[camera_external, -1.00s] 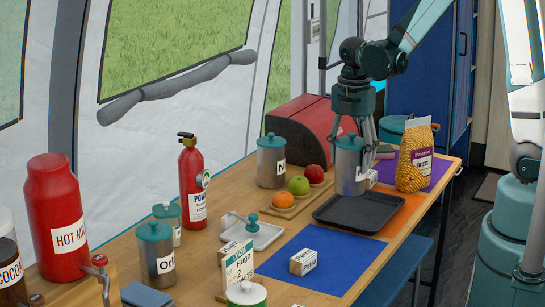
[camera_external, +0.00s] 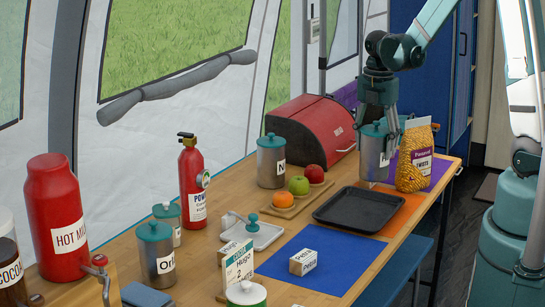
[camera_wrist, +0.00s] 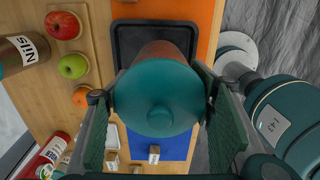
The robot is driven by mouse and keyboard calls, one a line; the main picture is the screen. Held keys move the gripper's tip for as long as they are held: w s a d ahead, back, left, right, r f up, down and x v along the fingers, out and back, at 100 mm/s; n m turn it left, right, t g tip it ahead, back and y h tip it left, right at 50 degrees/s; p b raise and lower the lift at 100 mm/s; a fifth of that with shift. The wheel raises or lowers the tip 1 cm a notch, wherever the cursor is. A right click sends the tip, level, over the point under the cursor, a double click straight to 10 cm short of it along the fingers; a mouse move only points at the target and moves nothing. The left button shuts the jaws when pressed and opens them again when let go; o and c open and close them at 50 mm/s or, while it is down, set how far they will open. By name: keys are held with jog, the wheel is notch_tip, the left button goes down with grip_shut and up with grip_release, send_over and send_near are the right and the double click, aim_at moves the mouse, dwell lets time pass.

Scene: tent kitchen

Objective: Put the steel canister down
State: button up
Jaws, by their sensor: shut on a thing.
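The steel canister (camera_external: 372,158) has a shiny metal body and a teal lid. My gripper (camera_external: 377,122) is shut on it from above, with fingers on either side of the lid. In the external view it hangs upright beyond the black tray (camera_external: 332,224), left of the pretzel bag (camera_external: 415,160). Whether its base touches anything is not clear. In the wrist view, its teal lid (camera_wrist: 157,97) fills the space between my fingers, and the black tray (camera_wrist: 121,46) shows behind its body. The canister's underside is hidden.
A canister labelled N (camera_external: 270,165), apples and an orange on a wooden board (camera_external: 283,212), and a red bread box (camera_external: 305,125) stand nearby. Orange (camera_external: 403,215) and blue (camera_external: 330,268) mats lie on the table. The black tray looks empty.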

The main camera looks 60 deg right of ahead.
aim_at(373, 175)
jog(key=shift+f+b, duration=0.55)
jog(key=shift+f, duration=2.4)
jog(key=shift+f+b, duration=0.4)
jog(key=shift+f, duration=1.65)
jog(key=shift+f, duration=0.2)
jog(key=o, duration=1.5)
jog(key=shift+c, duration=0.2)
jog(key=shift+r, duration=0.2)
jog(key=shift+r+p, duration=1.05)
jog(key=shift+r, duration=4.95)
